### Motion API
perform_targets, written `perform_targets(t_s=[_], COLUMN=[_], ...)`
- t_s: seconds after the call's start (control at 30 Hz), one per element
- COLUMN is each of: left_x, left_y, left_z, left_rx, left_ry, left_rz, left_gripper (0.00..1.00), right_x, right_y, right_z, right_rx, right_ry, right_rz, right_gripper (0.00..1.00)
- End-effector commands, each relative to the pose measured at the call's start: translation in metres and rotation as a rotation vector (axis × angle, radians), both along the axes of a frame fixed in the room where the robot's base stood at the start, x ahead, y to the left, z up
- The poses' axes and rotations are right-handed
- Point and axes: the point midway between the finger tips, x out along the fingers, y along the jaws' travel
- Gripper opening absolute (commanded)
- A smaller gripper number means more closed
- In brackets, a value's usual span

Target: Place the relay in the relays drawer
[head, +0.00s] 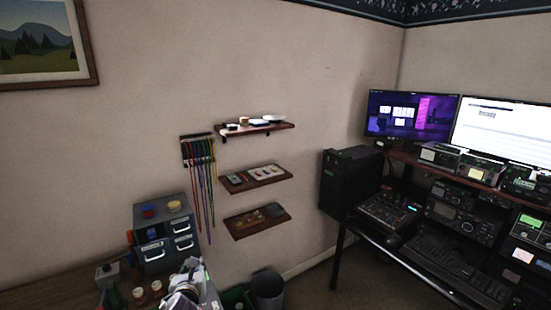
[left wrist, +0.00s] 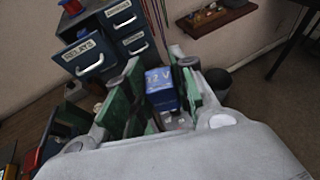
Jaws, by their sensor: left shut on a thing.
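The relay (left wrist: 160,90) is a small blue block marked 12V, seen in the left wrist view. My left gripper (left wrist: 162,98) is shut on it, with a green finger pad on each side. In the head view my left gripper (head: 185,290) is low in front of the cabinet, and the relay cannot be made out there. The relays drawer (left wrist: 84,55) is a dark blue front with a white label and a handle, at the upper left of the wrist view. It stands out from the cabinet (head: 155,256). The relay is apart from it, to its right. My right gripper is not in view.
Other labelled drawers (left wrist: 128,22) sit right of the relays drawer. Small items stand on the bench (head: 40,292) left of the cabinet. Coloured cables (head: 203,175) hang on the wall beside three shelves (head: 257,178). A dark bin (head: 267,288) stands on the floor to the right.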

Motion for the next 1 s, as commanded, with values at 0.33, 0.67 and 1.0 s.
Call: perform_targets(t_s=[0.33,0.67,1.0], left_x=[-0.046,-0.082,-0.095], left_y=[-0.033,-0.032,-0.025], left_z=[-0.040,-0.087,-0.103], left_rx=[0.003,0.003,-0.001], left_ry=[0.005,0.005,0.001], left_rz=[-0.161,-0.236,-0.243], left_gripper=[0.03,0.03,0.03], right_x=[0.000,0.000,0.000], right_y=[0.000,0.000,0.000], right_z=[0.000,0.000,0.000], right_rx=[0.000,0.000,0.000], right_ry=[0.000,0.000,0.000], right_rz=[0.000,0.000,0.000], right_gripper=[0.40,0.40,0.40])
